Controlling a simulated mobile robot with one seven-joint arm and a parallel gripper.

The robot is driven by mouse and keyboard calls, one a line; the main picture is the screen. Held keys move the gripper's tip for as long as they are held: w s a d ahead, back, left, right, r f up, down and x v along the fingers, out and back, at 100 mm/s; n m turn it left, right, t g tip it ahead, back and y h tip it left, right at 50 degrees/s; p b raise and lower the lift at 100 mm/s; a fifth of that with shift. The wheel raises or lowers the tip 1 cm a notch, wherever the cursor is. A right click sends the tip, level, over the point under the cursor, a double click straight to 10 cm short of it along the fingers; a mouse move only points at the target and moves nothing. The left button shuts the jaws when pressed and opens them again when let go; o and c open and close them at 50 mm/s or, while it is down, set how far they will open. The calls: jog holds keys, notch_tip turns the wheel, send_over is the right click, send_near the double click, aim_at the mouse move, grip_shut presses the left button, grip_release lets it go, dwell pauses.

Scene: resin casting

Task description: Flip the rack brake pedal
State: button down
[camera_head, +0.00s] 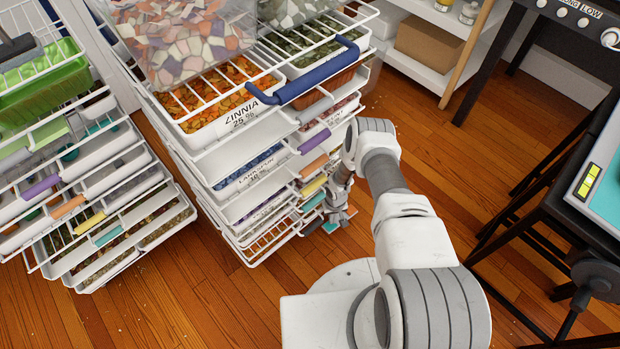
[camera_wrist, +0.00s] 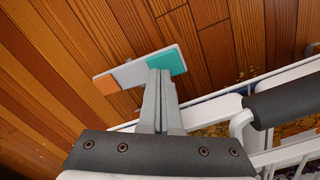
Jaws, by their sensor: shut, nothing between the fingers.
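The brake pedal (camera_wrist: 139,70) is a short grey bar with an orange pad at its left end and a teal pad at its right end in the wrist view. It sits low, just above the wooden floor. My gripper (camera_wrist: 160,76) is shut and empty. Its fingertips overlap the pedal's middle, toward the teal pad; I cannot tell whether they touch it. In the head view my gripper (camera_head: 338,214) is down at the rack's lower front corner, and the pedal is partly hidden there. The white wire rack (camera_head: 262,247) holds stacked trays.
A second rack of trays (camera_head: 95,285) stands at the left. A blue handle bar (camera_head: 318,72) crosses the near rack's top. A black-legged table (camera_head: 560,215) is at the right, and shelves (camera_head: 425,70) are behind. The wooden floor (camera_head: 440,160) between is clear.

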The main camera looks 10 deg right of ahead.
jog(key=shift+s+a+f, duration=0.1)
jog(key=shift+f, duration=0.7)
jog(key=shift+s+a+f, duration=0.1)
jog(key=shift+f, duration=0.7)
dwell(0.8)
jog(key=shift+w, duration=0.1)
jog(key=shift+d+r+p, duration=0.15)
jog(key=shift+r+p, duration=2.35)
jog(key=shift+r, duration=1.05)
jog(key=shift+d, duration=0.1)
